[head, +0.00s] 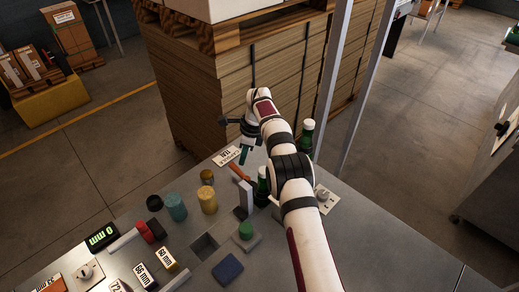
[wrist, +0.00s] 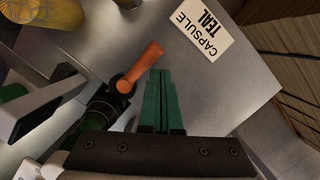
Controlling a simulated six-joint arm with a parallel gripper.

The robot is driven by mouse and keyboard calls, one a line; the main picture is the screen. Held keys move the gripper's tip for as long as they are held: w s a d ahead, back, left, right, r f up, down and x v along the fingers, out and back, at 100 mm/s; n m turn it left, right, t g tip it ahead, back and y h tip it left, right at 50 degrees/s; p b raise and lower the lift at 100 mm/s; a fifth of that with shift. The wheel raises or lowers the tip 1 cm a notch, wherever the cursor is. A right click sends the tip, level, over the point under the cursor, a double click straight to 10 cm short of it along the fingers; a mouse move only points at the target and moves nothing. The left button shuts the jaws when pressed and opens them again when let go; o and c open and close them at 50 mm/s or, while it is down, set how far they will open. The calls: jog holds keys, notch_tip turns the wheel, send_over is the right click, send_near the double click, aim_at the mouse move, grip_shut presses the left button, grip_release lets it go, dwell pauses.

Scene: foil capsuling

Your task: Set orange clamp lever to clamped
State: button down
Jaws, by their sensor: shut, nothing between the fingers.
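The orange clamp lever (wrist: 146,65) shows in the wrist view, its handle pointing up and right from a dark round pivot. It also shows in the head view (head: 238,171), beside a green bottle. My gripper (wrist: 162,74) has green fingers, shut and empty, just right of the lever with its tips near the handle. I cannot tell whether they touch it. In the head view my gripper (head: 244,156) hangs above the table's far edge, close to the lever. The bottle (head: 263,187) is partly hidden by my arm.
A "CAPSULE TEAL" card (wrist: 203,36) lies beyond the lever. A grey upright plate (head: 245,195) stands near the bottle. Yellow (head: 207,200) and teal (head: 176,207) cylinders stand to the left. Another green bottle (head: 306,136) stands behind my arm. Stacked cardboard rises beyond the table.

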jog(key=s+d+r+n, duration=0.1)
jog(key=s+d+r, duration=0.15)
jog(key=r, duration=0.85)
jog(key=s+d+r+n, duration=0.2)
jog(key=d+r, duration=0.1)
jog(key=r, duration=0.7)
jog(key=s+d+r+n, duration=0.3)
jog(key=s+r+n, duration=0.15)
jog(key=s, duration=0.65)
jog(key=s+d+f+n, duration=0.1)
jog(key=s+f+n, duration=0.2)
jog(key=s, duration=1.1)
jog(key=s+d+f+n, duration=0.2)
jog(key=s+f, duration=0.3)
jog(key=s, duration=1)
jog(key=shift+f+n+g+h, duration=0.3)
jog(key=shift+n+h, duration=0.1)
jog(key=shift+n, duration=0.45)
